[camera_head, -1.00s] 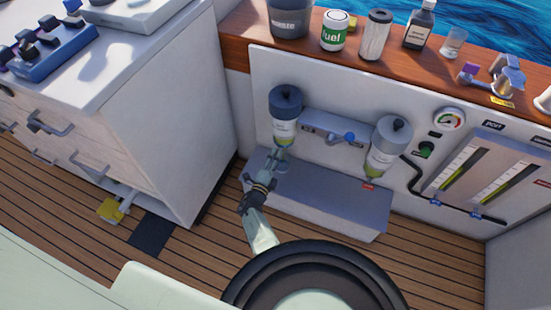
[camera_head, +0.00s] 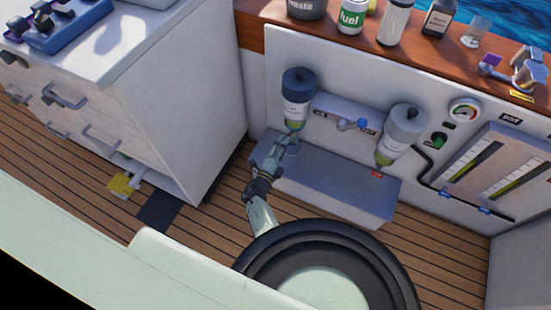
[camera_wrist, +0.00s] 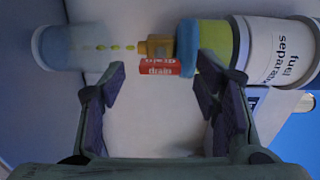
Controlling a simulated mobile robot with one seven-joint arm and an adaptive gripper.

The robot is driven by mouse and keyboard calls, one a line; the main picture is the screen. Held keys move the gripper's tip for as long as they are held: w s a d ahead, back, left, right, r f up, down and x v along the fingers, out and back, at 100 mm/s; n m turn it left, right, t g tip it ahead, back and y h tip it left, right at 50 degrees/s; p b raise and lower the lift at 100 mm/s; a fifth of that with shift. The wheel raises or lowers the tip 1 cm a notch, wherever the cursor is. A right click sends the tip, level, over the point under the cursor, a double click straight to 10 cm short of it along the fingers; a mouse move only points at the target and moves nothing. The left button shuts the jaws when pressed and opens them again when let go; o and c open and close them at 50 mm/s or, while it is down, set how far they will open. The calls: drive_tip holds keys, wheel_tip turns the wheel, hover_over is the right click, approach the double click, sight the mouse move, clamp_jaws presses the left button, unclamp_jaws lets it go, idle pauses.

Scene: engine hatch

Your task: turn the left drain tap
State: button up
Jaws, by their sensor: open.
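The left fuel separator (camera_head: 298,97) hangs on the white panel, with a dark top and a yellow-green bowl. In the wrist view the separator (camera_wrist: 280,52) lies sideways at the right. Its drain tap is a small yellow-orange fitting (camera_wrist: 158,46) beside a blue ring (camera_wrist: 188,48), with a red "drain" label (camera_wrist: 160,67) next to it. My gripper (camera_head: 288,143) is just below the separator in the head view. In the wrist view my gripper (camera_wrist: 160,85) is open, its fingers spread either side of the label; contact with the tap cannot be told.
Yellow drops (camera_wrist: 115,47) line up between the tap and a translucent cup (camera_wrist: 52,47). A grey box (camera_head: 335,185) stands below. White drawers (camera_head: 150,110) bound the left.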

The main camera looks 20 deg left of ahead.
drive_tip(key=s, duration=0.9)
drive_tip(key=shift+s+a, duration=0.15)
drive_tip(key=shift+a, duration=0.05)
